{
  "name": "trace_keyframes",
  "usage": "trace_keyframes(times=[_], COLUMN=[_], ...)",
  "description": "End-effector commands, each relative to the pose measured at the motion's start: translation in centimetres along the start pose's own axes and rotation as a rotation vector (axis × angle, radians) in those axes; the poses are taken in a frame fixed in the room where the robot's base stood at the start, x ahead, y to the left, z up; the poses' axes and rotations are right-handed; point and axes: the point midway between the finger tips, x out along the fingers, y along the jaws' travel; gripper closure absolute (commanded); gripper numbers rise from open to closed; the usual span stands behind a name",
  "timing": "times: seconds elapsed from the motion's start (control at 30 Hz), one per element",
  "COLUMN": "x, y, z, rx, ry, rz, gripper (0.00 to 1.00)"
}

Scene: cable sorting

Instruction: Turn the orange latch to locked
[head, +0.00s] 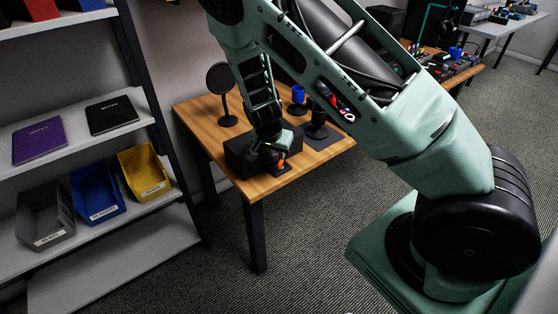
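The orange latch (281,163) shows as a small orange piece near the front edge of the wooden table, beside a black box (238,157). My gripper (276,151) is at the latch, pointing down, just above or against it. The latch is partly covered by the gripper. The fingers are too small and too hidden to tell whether they are open or shut on the latch. Which way the latch is turned cannot be made out.
On the wooden table (202,106) stand a round black disc on a stand (220,80), a blue cup (298,94) and a dark upright object (317,122) on a dark mat. A shelf with yellow (144,170), blue and grey bins is at the left.

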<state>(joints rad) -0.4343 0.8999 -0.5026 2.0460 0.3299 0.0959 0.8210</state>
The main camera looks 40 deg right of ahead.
Motion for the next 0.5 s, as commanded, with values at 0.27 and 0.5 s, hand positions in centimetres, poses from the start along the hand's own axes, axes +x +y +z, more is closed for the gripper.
trace_keyframes(times=[0.27, 0.5], x=[4.5, 5.7], y=[0.0, 0.0], z=[0.0, 0.0], rx=[-0.002, -0.002], ry=[0.0, 0.0], rz=[0.002, 0.0], gripper=[0.8, 0.8])
